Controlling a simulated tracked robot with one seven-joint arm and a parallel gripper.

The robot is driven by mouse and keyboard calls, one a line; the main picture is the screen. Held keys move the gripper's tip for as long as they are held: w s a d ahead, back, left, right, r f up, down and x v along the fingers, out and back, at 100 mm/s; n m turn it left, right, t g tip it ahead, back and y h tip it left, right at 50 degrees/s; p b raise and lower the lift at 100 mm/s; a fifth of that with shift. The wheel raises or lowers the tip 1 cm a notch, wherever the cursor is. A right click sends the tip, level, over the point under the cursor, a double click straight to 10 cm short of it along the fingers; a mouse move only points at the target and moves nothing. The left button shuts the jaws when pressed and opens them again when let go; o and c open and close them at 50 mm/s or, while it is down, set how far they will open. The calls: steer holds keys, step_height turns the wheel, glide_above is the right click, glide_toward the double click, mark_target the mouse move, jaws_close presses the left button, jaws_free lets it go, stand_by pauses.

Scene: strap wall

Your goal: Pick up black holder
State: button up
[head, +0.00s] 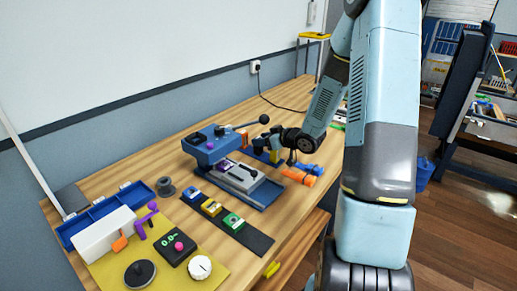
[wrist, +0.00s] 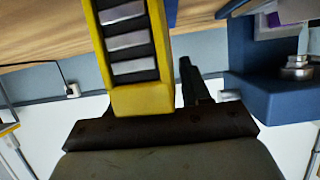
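I cannot single out the black holder with certainty. A dark item (head: 259,143) stands on the wooden bench behind the blue press, beside my gripper, and may be it. My gripper (head: 289,158) is low over the bench, just right of the press and above the orange and blue cylinders. In the wrist view, a yellow block (wrist: 145,98) with black and silver bands fills the upper middle, close to the gripper. A dark finger shows beside it. The finger gap is hidden, so I cannot tell whether anything is held.
The blue press (head: 212,146) with its lever stands left of my gripper. A dark strip (head: 252,239) with coloured blocks lies in front. A yellow mat (head: 105,270) with devices and a blue tray (head: 72,231) are at the left. The bench's far end is mostly clear.

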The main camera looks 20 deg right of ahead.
jaws_close()
steer(key=shift+r, duration=0.1)
